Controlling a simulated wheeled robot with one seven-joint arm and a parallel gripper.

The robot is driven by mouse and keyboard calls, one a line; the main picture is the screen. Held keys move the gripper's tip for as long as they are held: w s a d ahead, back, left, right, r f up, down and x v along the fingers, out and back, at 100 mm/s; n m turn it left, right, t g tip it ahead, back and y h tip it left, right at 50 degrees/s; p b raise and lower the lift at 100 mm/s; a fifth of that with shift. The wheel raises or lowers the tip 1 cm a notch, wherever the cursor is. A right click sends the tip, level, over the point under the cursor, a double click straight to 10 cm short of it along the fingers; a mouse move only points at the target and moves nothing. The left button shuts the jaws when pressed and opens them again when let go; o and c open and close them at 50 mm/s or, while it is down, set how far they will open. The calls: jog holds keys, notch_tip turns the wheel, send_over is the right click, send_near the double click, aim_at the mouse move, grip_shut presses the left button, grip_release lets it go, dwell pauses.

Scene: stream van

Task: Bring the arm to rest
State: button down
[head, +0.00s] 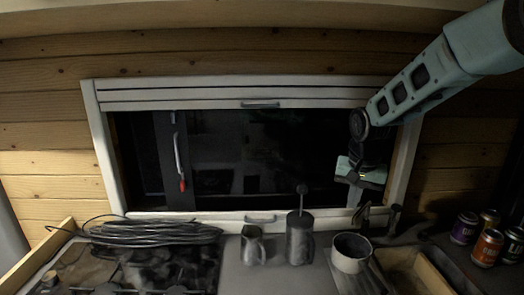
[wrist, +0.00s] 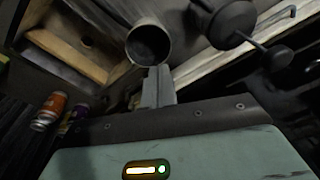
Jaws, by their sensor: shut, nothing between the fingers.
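My arm (head: 440,75) reaches in from the upper right in the head view. My gripper (head: 357,188) hangs in front of the right side of the dark window, above the counter and apart from the things on it. In the wrist view my gripper (wrist: 158,80) shows as narrow fingers closed together. They are shut with nothing between them. A pale round pot (head: 351,253) stands on the counter below the gripper; it also shows just beyond the fingertips in the wrist view (wrist: 149,42).
A dark press pot (head: 299,240) and a metal jug (head: 253,246) stand left of the pot. A coiled black cable (head: 150,233) lies at the back left. Several cans (head: 487,247) stand at the right. An open wooden-sided bin (head: 418,270) is beside the pot.

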jog(key=s+a+n+y+b, duration=0.1)
jog(key=s+a+n, duration=0.3)
jog(key=s+a, duration=0.55)
jog(key=s+f+n+g+b, duration=0.1)
jog(key=s+n, duration=0.7)
jog(key=s, duration=1.8)
jog(key=shift+f+g+b, duration=0.4)
jog(key=shift+f, duration=0.45)
